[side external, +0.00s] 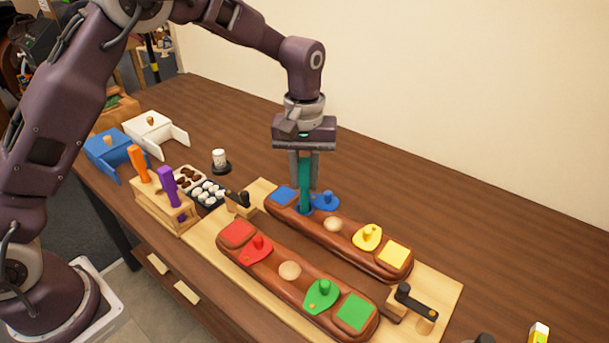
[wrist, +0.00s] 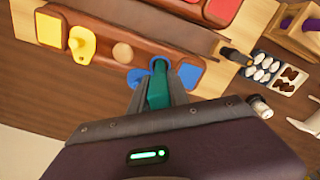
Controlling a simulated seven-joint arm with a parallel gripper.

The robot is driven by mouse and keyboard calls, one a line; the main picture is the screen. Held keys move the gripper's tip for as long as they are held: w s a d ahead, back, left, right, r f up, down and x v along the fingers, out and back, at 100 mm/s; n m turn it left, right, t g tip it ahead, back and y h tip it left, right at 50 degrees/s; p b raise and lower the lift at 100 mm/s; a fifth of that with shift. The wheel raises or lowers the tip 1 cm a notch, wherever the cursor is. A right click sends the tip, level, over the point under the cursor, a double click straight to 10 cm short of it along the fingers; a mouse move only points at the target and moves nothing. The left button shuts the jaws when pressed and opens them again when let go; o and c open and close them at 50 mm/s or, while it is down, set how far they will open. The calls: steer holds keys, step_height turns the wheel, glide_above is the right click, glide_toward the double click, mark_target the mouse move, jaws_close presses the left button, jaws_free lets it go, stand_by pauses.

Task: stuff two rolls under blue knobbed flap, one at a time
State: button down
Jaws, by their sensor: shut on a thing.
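My gripper (side external: 304,158) is shut on a teal tool (side external: 306,192), which points down at the far brown saddle piece (side external: 350,245). In the wrist view the tool (wrist: 157,92) reaches a blue ring (wrist: 158,63) on the saddle; how deep its tip sits is hidden. The blue knobbed flap (side external: 326,201) lies beside the tool, reaching over the saddle's back edge; it also shows in the wrist view (wrist: 138,78). A blue square patch (side external: 284,195) is on the other side. White rolls (side external: 208,190) and brown rolls (side external: 188,174) lie in a compartmented tray.
The near saddle piece has red (side external: 256,248) and green (side external: 321,295) knobbed flaps. A wooden rack (side external: 165,210) holds orange and purple handles. Black-handled clamps (side external: 240,200) stand at the board's ends. A white cylinder (side external: 219,158) stands on a black base. The back table is clear.

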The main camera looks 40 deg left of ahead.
mark_target(304, 160)
steer(key=shift+f, duration=0.1)
steer(key=shift+r, duration=4.05)
steer(key=s+a+f+n, duration=0.1)
steer(key=a+f+n, duration=0.15)
steer(key=a, duration=1.75)
steer(key=s+a+f+n, duration=0.15)
steer(key=s+a, duration=0.25)
steer(key=a, duration=0.4)
steer(key=s+a+n, duration=0.2)
steer(key=s+a, duration=0.2)
steer(key=a, duration=0.3)
steer(key=shift+w+f, duration=0.15)
steer(key=shift+f, duration=2.15)
steer(key=shift+f, duration=1.1)
